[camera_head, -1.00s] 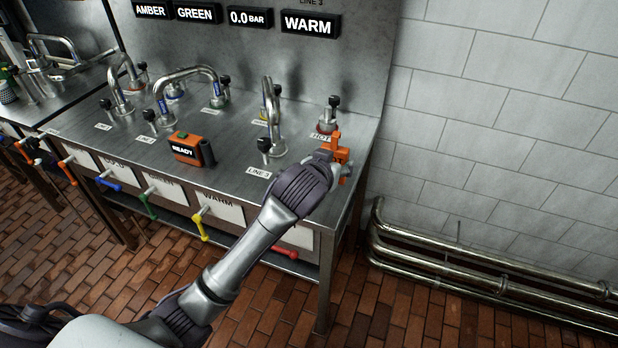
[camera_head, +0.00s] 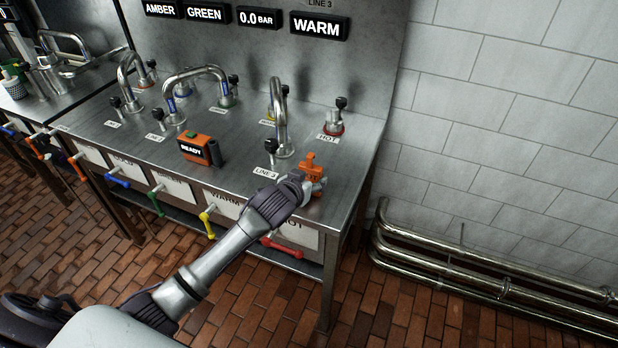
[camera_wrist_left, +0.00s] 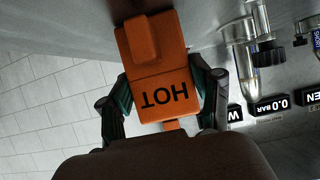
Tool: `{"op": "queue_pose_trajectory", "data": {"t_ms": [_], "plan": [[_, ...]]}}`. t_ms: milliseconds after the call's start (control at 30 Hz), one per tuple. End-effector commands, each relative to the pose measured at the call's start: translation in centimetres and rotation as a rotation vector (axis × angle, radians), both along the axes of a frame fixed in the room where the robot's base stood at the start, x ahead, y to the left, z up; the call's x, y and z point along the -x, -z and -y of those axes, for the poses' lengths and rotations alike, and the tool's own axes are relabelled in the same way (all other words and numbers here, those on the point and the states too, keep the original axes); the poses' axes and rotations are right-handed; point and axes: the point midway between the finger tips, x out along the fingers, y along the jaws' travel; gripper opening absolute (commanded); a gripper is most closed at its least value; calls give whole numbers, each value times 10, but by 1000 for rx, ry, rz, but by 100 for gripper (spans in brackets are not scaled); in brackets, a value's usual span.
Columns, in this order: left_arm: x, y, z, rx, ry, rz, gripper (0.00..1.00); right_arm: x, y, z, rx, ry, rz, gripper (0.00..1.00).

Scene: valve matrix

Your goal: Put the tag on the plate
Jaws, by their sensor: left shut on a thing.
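The orange tag (camera_head: 311,165), lettered HOT, is held in my left gripper (camera_head: 312,186) above the right front part of the steel counter. In the left wrist view the tag (camera_wrist_left: 158,62) sits between the two fingers, its lettering upside down. The gripper is shut on it. A white plate lettered HOT (camera_head: 297,237) is on the counter's front face, below the gripper and partly hidden by the arm. Another white plate lettered WARM (camera_head: 227,203) is to its left. My right gripper is not in view.
A HOT valve (camera_head: 335,122) with a red base stands behind the tag. The LINE 3 tap (camera_head: 281,120) is to the left. An orange READY device (camera_head: 196,149) lies farther left. A red handle (camera_head: 282,247) sticks out in front. Pipes (camera_head: 460,270) run along the right wall.

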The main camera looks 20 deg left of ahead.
Motion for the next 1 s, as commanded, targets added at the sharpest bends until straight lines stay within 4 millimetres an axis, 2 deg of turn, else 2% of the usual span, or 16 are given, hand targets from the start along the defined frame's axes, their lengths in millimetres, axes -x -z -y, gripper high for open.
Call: {"op": "queue_pose_trajectory", "data": {"t_ms": [167, 200, 300, 700, 867, 1000], "plan": [[0, 3, 0, 1, 0, 0, 29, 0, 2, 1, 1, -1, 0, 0], [0, 2, 0, 1, 0, 0, 70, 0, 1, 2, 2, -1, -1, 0], [0, 2, 0, 0, 0, 0, 87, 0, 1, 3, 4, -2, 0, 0], [1, -2, 0, 0, 0, 1, 89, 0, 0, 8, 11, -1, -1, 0], [20, -9, 0, 1, 0, 0, 89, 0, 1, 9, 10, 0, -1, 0], [48, -23, -1, 1, 0, 0, 89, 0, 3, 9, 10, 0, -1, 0]]}}
